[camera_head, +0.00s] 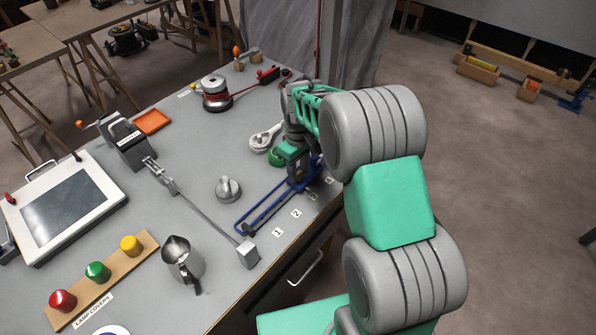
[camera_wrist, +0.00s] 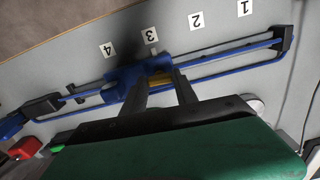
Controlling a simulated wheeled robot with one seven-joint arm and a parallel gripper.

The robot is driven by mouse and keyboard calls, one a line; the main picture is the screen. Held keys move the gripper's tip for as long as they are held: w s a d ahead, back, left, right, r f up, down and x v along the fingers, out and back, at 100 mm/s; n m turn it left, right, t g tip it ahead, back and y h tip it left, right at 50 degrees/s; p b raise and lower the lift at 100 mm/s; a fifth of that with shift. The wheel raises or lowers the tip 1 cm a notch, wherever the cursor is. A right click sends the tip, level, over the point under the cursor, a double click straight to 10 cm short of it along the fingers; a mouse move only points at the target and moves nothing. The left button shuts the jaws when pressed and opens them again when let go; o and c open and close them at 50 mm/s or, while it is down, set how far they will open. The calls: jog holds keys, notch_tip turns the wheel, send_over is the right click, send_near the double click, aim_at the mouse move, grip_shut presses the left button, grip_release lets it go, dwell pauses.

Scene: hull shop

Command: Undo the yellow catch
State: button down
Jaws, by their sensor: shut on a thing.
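A blue sliding carriage (camera_wrist: 127,78) sits on a blue two-bar rail (camera_wrist: 225,52) beside number labels 1 to 4, near labels 3 and 4. A small yellow part, apparently the yellow catch (camera_wrist: 160,77), shows on the carriage between my fingers. My gripper (camera_wrist: 161,86) is shut on it, with one finger on each side. In the head view my gripper (camera_head: 296,178) is low over the rail (camera_head: 262,208) at the table's front edge. My arm hides part of the rail's far end there, and the catch cannot be made out.
Lamp covers (camera_head: 98,271) and a framed screen (camera_head: 65,208) are further left.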

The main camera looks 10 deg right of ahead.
aim_at(298, 173)
jog(key=shift+n, duration=0.5)
jog(key=c, duration=1)
grip_release()
jog(key=shift+o, duration=0.2)
notch_tip(298, 173, up, 8)
jog(key=shift+f+b, duration=0.1)
jog(key=shift+b, duration=0.5)
